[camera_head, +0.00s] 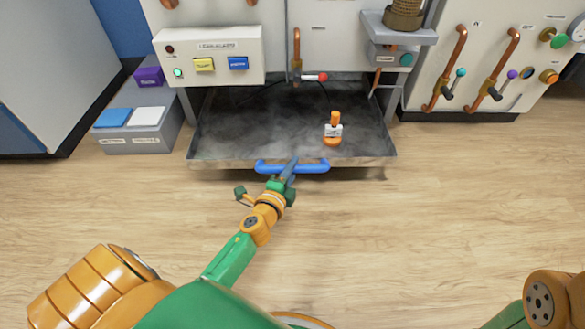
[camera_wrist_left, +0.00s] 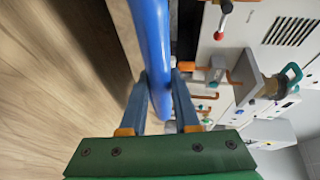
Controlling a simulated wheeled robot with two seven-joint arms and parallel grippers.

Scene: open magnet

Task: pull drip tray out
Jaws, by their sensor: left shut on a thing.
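The drip tray (camera_head: 255,117) is a wide grey metal tray low under the machine, reaching out over the wood floor. Its blue handle (camera_head: 313,167) runs along the middle of the front edge. My left gripper (camera_head: 290,169) is at the handle. In the left wrist view the blue handle (camera_wrist_left: 152,45) passes between the two fingers of the left gripper (camera_wrist_left: 161,105), which are shut on it. An orange and white object (camera_head: 333,130) stands in the tray, right of its middle. My right gripper is not in view; only part of that arm shows at bottom right.
A grey box with blue and white pads (camera_head: 138,127) stands left of the tray. A control box (camera_head: 208,57) is above the tray's left part. A panel with copper pipes and valves (camera_head: 480,75) is at the right. The wood floor (camera_head: 420,200) in front is clear.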

